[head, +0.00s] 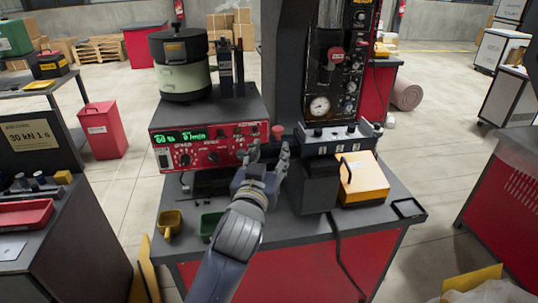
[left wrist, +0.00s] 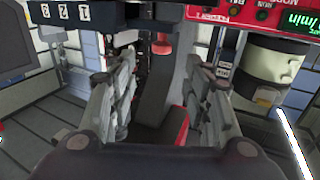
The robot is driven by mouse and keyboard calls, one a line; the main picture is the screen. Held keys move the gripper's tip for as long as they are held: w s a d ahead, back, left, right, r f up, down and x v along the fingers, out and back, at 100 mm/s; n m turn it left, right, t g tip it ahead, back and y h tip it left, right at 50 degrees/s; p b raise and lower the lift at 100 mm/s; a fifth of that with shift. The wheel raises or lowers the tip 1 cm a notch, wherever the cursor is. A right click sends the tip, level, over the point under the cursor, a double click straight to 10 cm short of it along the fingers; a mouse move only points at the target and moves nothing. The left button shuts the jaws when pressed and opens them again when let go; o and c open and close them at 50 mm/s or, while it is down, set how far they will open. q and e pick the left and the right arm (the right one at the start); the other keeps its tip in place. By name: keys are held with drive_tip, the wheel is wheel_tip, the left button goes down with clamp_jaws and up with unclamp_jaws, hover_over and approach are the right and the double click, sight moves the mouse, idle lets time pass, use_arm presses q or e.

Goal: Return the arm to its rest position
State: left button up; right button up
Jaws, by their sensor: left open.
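My left gripper (head: 268,155) is open and empty in the head view, in front of the red control panel (head: 210,145) of the feeder unit. Its fingers are spread and point toward the panel's right end, near a red knob (head: 277,132). I cannot tell whether a finger touches the panel. In the left wrist view both fingers of the left gripper (left wrist: 160,95) stand wide apart with nothing held between them. The panel shows upside down at the top of that view (left wrist: 230,18). My right gripper is in neither view.
A bowl feeder (head: 184,75) stands on the control unit. A press with a gauge (head: 320,106) and a yellow box (head: 363,178) stand to the right. A yellow scoop (head: 170,224) and a green bin (head: 210,226) are on the bench's front left. A black cable hangs over the front edge.

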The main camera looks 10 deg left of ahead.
use_arm(q)
drive_tip(key=s+a+f+g+y, duration=0.1)
drive_tip(key=s+a+f+g, duration=0.45)
drive_tip(key=s+f, duration=0.65)
drive_tip(key=s+a+f+g+y, duration=0.1)
drive_tip(key=s+a+f+g, duration=0.45)
drive_tip(key=s+f, duration=0.7)
drive_tip(key=s+a+f+g, duration=0.35)
drive_tip(key=s+f, duration=0.45)
drive_tip(key=s, duration=0.4)
wheel_tip(320, 180, down, 25)
drive_tip(key=s+g, duration=0.1)
drive_tip(key=s+a+f+m+g, duration=0.1)
drive_tip(key=s+a+f, duration=0.2)
drive_tip(key=s+f, duration=1.3)
drive_tip(key=shift+s+f, duration=0.2)
drive_tip(key=shift+s, duration=0.4)
